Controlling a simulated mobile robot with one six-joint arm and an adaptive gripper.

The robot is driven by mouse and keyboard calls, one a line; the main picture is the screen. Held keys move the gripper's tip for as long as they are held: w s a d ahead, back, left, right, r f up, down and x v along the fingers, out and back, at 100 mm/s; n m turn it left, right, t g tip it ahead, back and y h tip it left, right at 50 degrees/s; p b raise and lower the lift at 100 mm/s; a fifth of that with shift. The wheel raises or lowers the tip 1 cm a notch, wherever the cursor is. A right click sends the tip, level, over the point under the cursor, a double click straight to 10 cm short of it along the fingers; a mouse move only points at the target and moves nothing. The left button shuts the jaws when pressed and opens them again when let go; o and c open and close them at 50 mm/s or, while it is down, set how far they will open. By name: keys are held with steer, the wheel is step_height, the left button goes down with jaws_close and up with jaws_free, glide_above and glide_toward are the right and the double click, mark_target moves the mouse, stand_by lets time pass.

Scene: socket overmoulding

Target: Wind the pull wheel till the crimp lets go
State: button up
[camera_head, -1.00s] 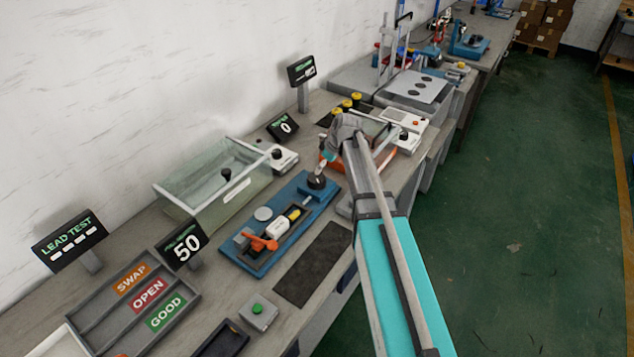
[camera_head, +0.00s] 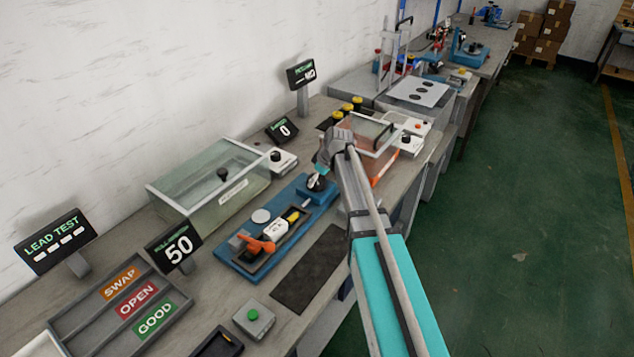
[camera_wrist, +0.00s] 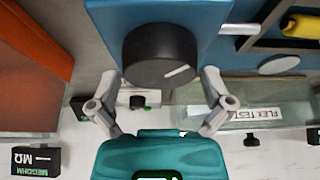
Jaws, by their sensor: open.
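The pull wheel, a black round knob with a white mark (camera_head: 316,183), stands at the far end of the blue pull fixture (camera_head: 232,258). My gripper (camera_wrist: 160,82) is open, with a finger on either side of the wheel; I cannot tell contact. In the head view my gripper (camera_head: 320,164) is over the wheel and partly hides it. An orange lever (camera_head: 256,243) and a white part (camera_head: 274,229) with a yellow end sit on the fixture. The pull display (camera_head: 174,247) reads 50.
A glass tank (camera_head: 210,190) stands behind the fixture, and an orange-based clear box (camera_head: 372,150) stands just beyond my gripper. A dark mat (camera_head: 308,272), a green button box (camera_head: 254,320) and a sorting tray (camera_head: 88,308) are nearer.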

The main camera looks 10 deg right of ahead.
stand_by(0.3)
steer(key=c, duration=0.8)
steer(key=shift+m, duration=0.4)
steer(key=shift+a+m+t+h, duration=0.1)
steer(key=shift+m+t+h, duration=0.3)
steer(key=shift+m, duration=0.85)
steer(key=shift+m+t+h, duration=0.2)
steer(key=shift+m+h, duration=0.3)
steer(key=shift+m, duration=0.75)
steer(key=o, duration=0.8)
